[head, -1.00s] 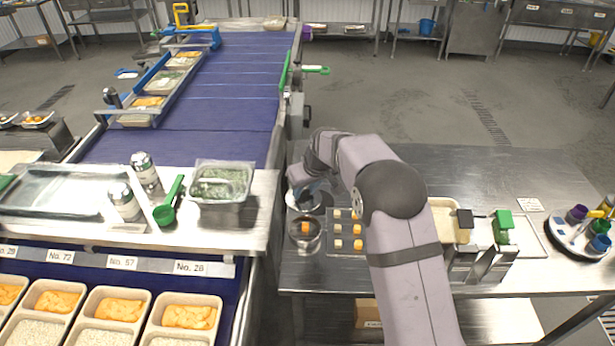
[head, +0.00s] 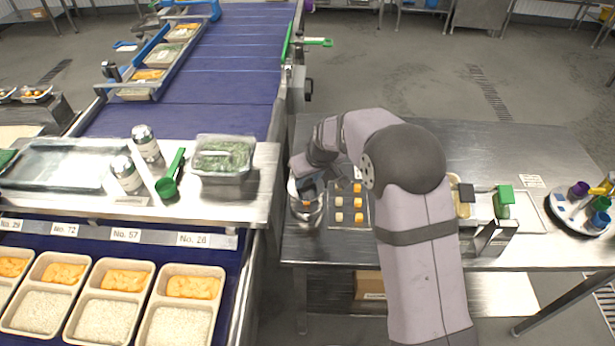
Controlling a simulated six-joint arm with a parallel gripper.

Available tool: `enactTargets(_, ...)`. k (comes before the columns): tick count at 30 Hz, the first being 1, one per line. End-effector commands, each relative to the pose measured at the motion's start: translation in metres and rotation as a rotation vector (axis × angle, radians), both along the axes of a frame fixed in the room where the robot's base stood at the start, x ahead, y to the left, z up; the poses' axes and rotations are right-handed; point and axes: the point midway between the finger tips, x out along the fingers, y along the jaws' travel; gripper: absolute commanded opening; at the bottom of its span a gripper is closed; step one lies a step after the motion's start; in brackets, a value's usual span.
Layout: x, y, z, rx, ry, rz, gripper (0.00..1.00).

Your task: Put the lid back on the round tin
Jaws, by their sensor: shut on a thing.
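The round tin (head: 307,218) is a small shiny metal container on the steel table, just left of the tray of cubes. A little orange shows inside it, so its top is at least partly uncovered. My gripper (head: 306,189) is over the tin's far side, pointing down. It is shut on what looks like the round metal lid (head: 292,188), whose pale rim shows beside the fingers. My wrist and fingers hide much of the lid. I cannot tell whether the lid touches the tin.
A tray (head: 349,227) with several orange and pale cubes lies just right of the tin. The conveyor station with a clear tub of greens (head: 222,157) and a green scoop (head: 168,186) is at the left. A round holder with coloured items (head: 567,217) stands at the far right.

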Motion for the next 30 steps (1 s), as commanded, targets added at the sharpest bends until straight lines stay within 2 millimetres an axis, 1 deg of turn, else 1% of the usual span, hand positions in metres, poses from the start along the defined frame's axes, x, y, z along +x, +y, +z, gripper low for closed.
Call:
enactTargets(1,0.0,0.0,-0.006,-0.001,0.001,0.0,0.08)
enactTargets(13,0.0,0.0,-0.039,0.0,0.0,0.0,0.08)
enactTargets(18,0.0,0.0,-0.049,0.0,0.0,0.0,0.08)
enactTargets(24,0.0,0.0,-0.055,0.0,0.0,0.0,0.08)
enactTargets(30,0.0,0.0,-0.055,0.0,0.0,0.0,0.08)
